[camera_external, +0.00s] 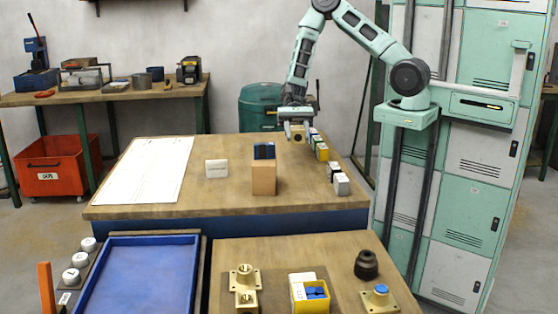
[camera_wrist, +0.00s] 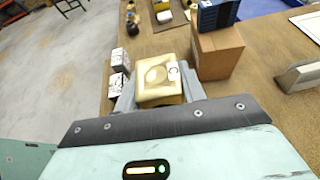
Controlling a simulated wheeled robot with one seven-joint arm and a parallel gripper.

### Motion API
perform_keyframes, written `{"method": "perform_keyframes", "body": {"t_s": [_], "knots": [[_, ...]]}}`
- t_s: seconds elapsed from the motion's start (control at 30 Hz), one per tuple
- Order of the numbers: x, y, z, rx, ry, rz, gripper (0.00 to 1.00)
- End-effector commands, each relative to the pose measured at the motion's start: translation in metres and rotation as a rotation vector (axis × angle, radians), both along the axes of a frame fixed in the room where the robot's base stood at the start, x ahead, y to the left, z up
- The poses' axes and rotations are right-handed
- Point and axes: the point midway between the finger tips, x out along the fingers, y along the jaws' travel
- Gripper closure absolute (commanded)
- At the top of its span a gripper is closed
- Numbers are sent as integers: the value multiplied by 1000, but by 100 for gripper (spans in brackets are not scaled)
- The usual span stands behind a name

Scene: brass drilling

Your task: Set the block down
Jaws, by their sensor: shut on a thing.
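My gripper (camera_external: 296,124) hangs over the far right part of the wooden worktable (camera_external: 225,200). It is shut on a brass-coloured block (camera_external: 298,133), held between its two grey fingers. In the wrist view my gripper (camera_wrist: 158,94) grips the block (camera_wrist: 158,72), which shows a round recessed face and a small white mark on its right side. The block's underside is hidden, and I cannot tell whether it touches the table.
A cardboard box (camera_external: 264,179) with a blue bin (camera_external: 264,151) on top stands close by. Small boxes (camera_external: 341,185) line the table's right edge. A small sign (camera_external: 216,168) and a white sheet (camera_external: 150,165) lie left. Wood between sheet and box is mostly clear.

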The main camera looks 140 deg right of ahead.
Motion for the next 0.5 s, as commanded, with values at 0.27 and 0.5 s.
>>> {"method": "perform_keyframes", "body": {"t_s": [0.27,0.5], "knots": [[2,-88,-7,-9,4,-220,100],[-1,-126,-3,-1,-7,-319,100]]}}
